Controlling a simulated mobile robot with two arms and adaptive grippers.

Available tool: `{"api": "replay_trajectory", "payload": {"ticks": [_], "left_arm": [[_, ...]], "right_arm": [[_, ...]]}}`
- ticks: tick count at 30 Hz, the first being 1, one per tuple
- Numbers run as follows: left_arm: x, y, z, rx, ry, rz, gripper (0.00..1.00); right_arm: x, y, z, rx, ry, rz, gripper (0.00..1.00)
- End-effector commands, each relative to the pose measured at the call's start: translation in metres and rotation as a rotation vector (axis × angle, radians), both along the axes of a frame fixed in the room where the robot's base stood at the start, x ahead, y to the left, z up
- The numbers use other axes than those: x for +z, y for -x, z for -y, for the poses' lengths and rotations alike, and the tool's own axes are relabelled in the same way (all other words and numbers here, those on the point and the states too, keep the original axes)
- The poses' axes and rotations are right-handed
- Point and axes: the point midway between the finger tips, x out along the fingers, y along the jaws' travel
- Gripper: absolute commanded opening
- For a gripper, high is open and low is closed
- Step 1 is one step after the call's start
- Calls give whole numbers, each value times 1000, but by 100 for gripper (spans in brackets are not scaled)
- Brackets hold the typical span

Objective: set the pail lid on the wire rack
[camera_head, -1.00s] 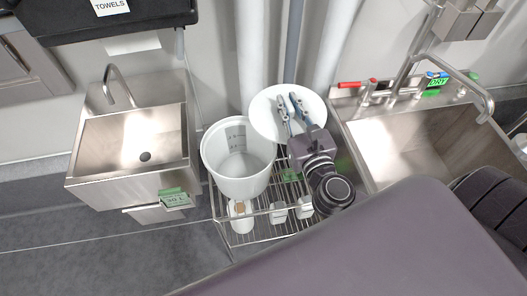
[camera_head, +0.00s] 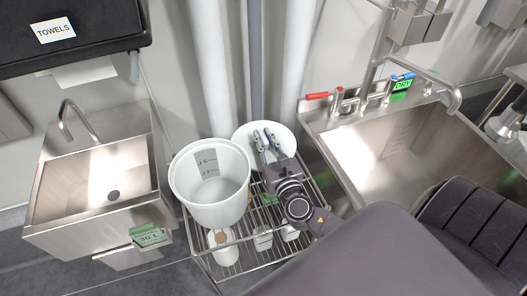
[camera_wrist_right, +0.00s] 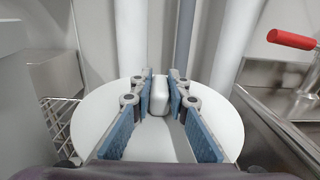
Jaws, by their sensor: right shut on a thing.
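The pail lid (camera_head: 284,135) is a round white disc at the right of the white pail, over the back of the wire rack (camera_head: 262,216). My right gripper (camera_head: 264,140) is shut on the lid. In the right wrist view the blue finger pads (camera_wrist_right: 160,98) lie on both sides of the lid's raised white handle, and the disc (camera_wrist_right: 222,122) spreads out around them. Some rack wires (camera_wrist_right: 58,122) show at the left of the lid. I cannot tell whether the lid touches the rack. My left gripper is not in view.
The pail (camera_head: 212,208) stands on the rack's left part, close beside the lid. White bottles (camera_head: 222,247) sit on a lower shelf. A steel sink (camera_head: 395,150) with a red-handled tap (camera_head: 317,96) borders the right; a small sink (camera_head: 90,185) is at the left. Pipes (camera_head: 254,60) run behind.

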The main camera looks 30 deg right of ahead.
Motion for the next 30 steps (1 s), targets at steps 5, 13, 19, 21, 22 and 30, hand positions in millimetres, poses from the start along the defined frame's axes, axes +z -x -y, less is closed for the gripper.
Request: {"api": "replay_trajectory", "payload": {"ticks": [5,13,19,21,22,30], "left_arm": [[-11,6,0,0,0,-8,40],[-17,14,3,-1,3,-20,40],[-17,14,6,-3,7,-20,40],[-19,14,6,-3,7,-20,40],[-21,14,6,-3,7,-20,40],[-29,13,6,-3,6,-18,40]], "right_arm": [[-24,0,0,0,2,-1,0],[-44,0,0,1,0,2,0],[-44,0,0,0,0,1,0],[-47,0,0,0,0,1,0],[-48,0,0,0,0,1,0],[-57,0,0,0,1,0,0]]}}
